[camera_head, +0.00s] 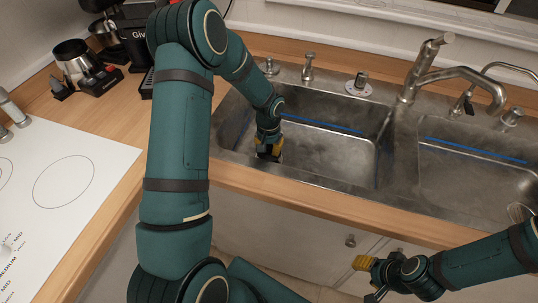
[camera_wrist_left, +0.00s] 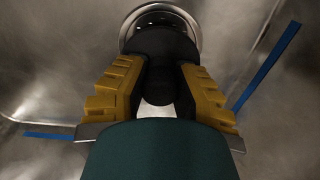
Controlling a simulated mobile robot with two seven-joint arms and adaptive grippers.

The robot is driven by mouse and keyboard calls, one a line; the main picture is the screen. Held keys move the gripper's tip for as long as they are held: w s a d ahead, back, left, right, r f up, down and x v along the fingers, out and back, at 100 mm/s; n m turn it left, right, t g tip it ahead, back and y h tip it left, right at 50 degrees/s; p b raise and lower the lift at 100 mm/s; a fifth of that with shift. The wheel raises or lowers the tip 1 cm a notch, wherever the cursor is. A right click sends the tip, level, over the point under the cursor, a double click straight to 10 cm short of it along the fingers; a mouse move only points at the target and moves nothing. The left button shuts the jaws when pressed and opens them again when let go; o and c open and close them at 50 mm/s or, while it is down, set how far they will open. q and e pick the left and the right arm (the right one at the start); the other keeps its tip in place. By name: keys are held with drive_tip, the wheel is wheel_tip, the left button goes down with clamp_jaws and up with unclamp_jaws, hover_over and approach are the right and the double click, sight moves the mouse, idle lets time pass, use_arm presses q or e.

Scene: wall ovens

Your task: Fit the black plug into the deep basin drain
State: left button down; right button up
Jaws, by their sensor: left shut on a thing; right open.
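My left gripper (camera_head: 268,152) reaches down into the left basin (camera_head: 335,150) in the head view. In the left wrist view, its yellow-padded fingers (camera_wrist_left: 158,95) are shut on the black plug (camera_wrist_left: 160,45), a dark round piece with a narrower stem between the fingers. The round metal drain (camera_wrist_left: 160,18) shows just beyond the plug, at the top of the view. The plug overlaps part of the drain's rim; I cannot tell whether they touch. The plug is hidden in the head view. My right gripper (camera_head: 366,270) is open and empty, in front of the counter edge.
A second basin (camera_head: 470,165) lies to the right, with a metal faucet (camera_head: 425,75) behind the divider. Blue strips (camera_head: 320,123) run along the basins. A coffee machine (camera_head: 135,45) and a white cooktop (camera_head: 60,190) are at the left. Cabinet doors (camera_head: 300,225) stand below the counter.

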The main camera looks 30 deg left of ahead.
sight(269, 154)
use_arm(q)
drive_tip(key=shift+f, duration=1.7)
drive_tip(key=shift+f+b, duration=0.1)
drive_tip(key=shift+b, duration=0.3)
drive_tip(key=c, duration=0.9)
unclamp_jaws()
drive_tip(key=shift+o, duration=0.2)
drive_tip(key=shift+r, duration=0.5)
wheel_tip(269, 154, up, 11)
drive_tip(key=shift+s+r+p, duration=0.1)
drive_tip(key=shift+r+p, duration=0.05)
drive_tip(key=shift+p, duration=1.1)
